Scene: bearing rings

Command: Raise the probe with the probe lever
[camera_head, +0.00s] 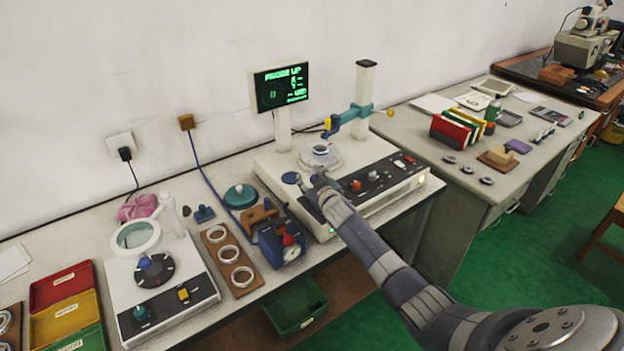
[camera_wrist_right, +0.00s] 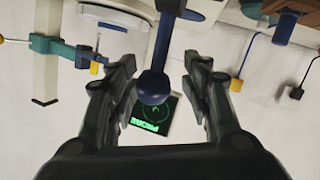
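The probe lever (camera_wrist_right: 156,62), a dark blue rod with a ball knob, shows in the right wrist view between the spread fingers of my right gripper (camera_wrist_right: 156,95). Gaps show on both sides of the knob. The screen (camera_head: 281,88) appears to read "PROBE UP". My left gripper is not in view.
A blue device with a red knob (camera_head: 287,239) and a wooden rack of rings (camera_head: 238,275) stand farther left. My right arm crosses the machine's front edge.

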